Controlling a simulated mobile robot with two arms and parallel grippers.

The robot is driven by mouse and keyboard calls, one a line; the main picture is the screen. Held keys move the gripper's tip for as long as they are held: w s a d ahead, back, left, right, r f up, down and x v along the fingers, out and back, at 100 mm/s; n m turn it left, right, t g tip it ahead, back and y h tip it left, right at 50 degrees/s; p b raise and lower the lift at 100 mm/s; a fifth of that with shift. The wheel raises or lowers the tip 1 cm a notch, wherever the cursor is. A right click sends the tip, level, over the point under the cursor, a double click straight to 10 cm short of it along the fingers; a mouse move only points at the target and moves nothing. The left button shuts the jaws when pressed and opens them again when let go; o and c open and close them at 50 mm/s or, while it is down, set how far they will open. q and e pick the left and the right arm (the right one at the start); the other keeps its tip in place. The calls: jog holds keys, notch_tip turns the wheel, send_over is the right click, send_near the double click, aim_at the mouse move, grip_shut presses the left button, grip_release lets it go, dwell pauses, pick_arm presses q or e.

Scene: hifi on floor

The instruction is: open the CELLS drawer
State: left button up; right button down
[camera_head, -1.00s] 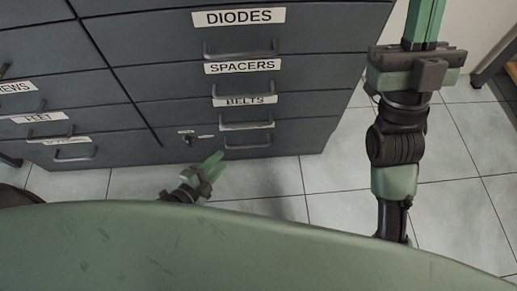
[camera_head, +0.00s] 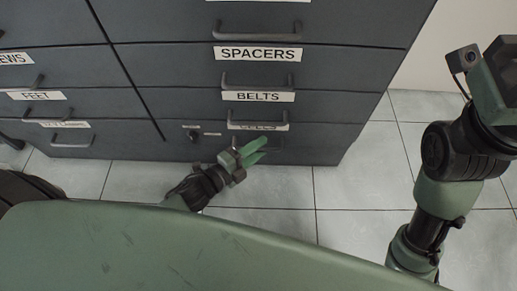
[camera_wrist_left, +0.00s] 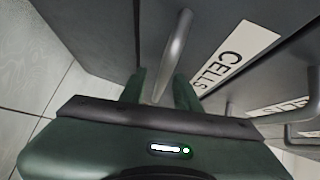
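The CELLS drawer is the bottom one in the right column of the dark grey cabinet and looks shut. Its white label (camera_head: 272,128) is partly hidden behind the handle above, and reads clearly in the left wrist view (camera_wrist_left: 235,55). My left gripper (camera_head: 264,149) is low in front of this drawer, its green fingers apart. In the left wrist view the drawer's grey bar handle (camera_wrist_left: 176,48) runs down between the two open fingers (camera_wrist_left: 160,92); I cannot tell whether they touch it. My right gripper's body (camera_head: 500,80) is at the right edge, its fingers out of frame.
The BELTS drawer (camera_head: 315,97) and SPACERS drawer (camera_head: 330,64) are above, with protruding handles. Pale floor tiles (camera_head: 355,185) are free in front and to the right.

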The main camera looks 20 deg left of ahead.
pick_arm(q)
grip_shut()
dwell(1.5)
